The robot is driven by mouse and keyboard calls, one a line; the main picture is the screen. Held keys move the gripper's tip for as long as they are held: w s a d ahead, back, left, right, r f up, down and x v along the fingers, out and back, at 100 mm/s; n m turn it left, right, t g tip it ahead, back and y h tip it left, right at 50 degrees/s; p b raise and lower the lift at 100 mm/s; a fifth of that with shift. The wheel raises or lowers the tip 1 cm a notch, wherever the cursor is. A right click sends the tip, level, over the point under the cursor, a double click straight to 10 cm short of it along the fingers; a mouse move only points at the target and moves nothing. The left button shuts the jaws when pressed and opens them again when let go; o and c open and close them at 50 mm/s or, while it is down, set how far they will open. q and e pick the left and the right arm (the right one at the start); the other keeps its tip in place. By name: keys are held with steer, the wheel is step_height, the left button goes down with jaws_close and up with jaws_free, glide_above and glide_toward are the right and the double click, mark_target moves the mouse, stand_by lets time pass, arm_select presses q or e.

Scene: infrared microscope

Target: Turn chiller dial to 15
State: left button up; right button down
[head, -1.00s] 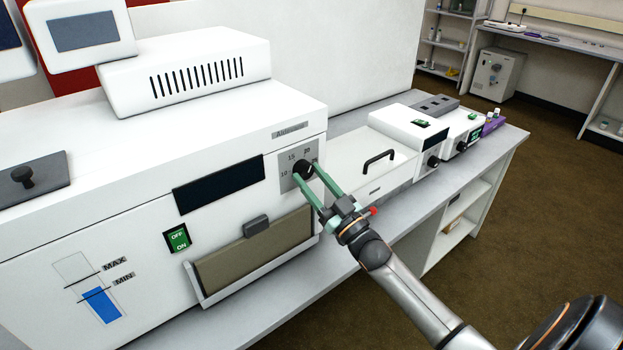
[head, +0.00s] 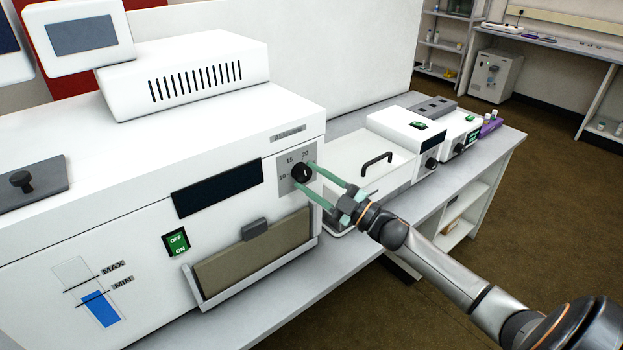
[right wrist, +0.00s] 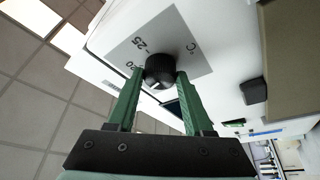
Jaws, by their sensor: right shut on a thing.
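The chiller dial (head: 300,172) is a round black knob on a grey scale plate (head: 284,184) on the front of the white chiller (head: 100,190). My left gripper is out of view.
Below the dial is a tan panel (head: 245,258) in a projecting frame. A green OFF/ON switch (head: 176,242) and a dark display (head: 218,188) are to the left. A white lidded unit with a black handle (head: 376,160) stands close behind my right gripper.

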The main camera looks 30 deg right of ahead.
steer(key=shift+r+n+g+y+p, duration=0.1)
steer(key=shift+n+g+y+p, duration=0.4)
steer(key=shift+n, duration=1.3)
steer(key=shift+c, duration=1.4)
jaws_free()
steer(key=shift+d, duration=0.1)
steer(key=b+v, duration=0.1)
steer(key=v, duration=1.1)
steer(key=shift+s+r+b, duration=0.2)
steer(key=shift+s+b, duration=0.1)
